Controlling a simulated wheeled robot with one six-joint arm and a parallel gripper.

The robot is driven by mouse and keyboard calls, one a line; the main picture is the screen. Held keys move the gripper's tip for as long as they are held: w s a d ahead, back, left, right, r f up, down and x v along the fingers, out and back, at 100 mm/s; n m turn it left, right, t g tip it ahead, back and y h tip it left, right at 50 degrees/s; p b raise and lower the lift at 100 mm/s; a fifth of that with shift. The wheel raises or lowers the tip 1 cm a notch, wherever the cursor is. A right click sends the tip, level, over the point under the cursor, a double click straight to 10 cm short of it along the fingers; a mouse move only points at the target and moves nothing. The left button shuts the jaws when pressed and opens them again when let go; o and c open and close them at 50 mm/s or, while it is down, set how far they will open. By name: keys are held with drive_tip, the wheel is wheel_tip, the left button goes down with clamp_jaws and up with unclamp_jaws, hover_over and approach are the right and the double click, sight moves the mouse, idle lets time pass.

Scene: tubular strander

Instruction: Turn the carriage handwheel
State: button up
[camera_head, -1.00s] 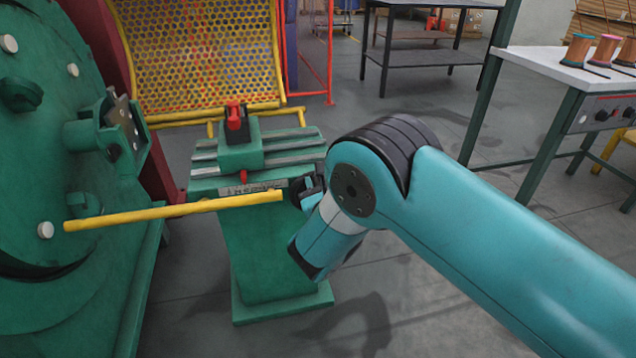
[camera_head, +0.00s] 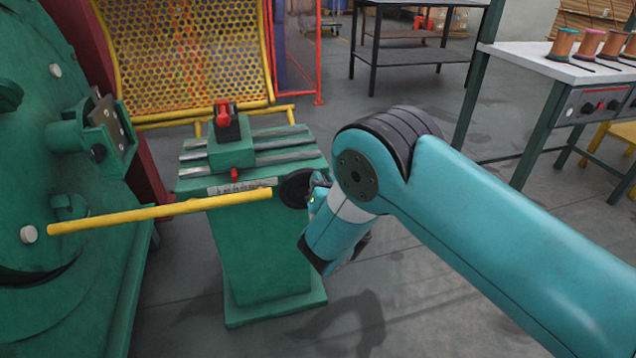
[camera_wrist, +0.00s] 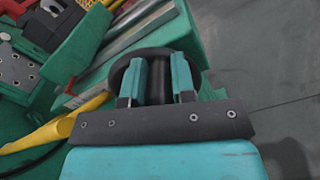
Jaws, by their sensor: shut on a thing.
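The carriage handwheel (camera_head: 296,188) is a black wheel on the right end of the green carriage stand (camera_head: 262,250). In the head view my gripper (camera_head: 312,190) is at its right side and partly hidden by my own wrist. In the wrist view the dark handwheel rim (camera_wrist: 122,66) curves behind the two teal fingers. The fingers of my gripper (camera_wrist: 158,82) stand on either side of a black upright cylindrical part of the wheel and are shut on it. The carriage (camera_head: 231,150) with its red-and-black top piece sits on the grey rails above.
A yellow bar (camera_head: 160,212) runs across in front of the stand, left of the wheel. A green machine (camera_head: 40,130) fills the left side. A yellow mesh guard (camera_head: 185,55) stands behind. A white-topped bench (camera_head: 560,66) with spools is at right. Floor between is clear.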

sight(306, 208)
drive_tip(key=shift+s+a+f+m+b, duration=0.15)
drive_tip(key=shift+a+f+m+b, duration=0.4)
drive_tip(key=shift+f+m+b, duration=2.6)
drive_tip(key=shift+s+a+f+m+b, duration=0.2)
drive_tip(key=shift+a+m+b, duration=0.4)
drive_tip(key=shift+m+b, duration=5.5)
drive_tip(key=shift+s+a+f+m+b, duration=0.15)
drive_tip(key=shift+a+f+m+b, duration=0.4)
drive_tip(key=shift+f+m+b, duration=2.6)
wheel_tip(306, 208, up, 3)
drive_tip(key=m+b, duration=0.3)
drive_tip(key=shift+r, duration=0.1)
drive_tip(key=o, duration=0.9)
drive_tip(key=shift+s, duration=0.1)
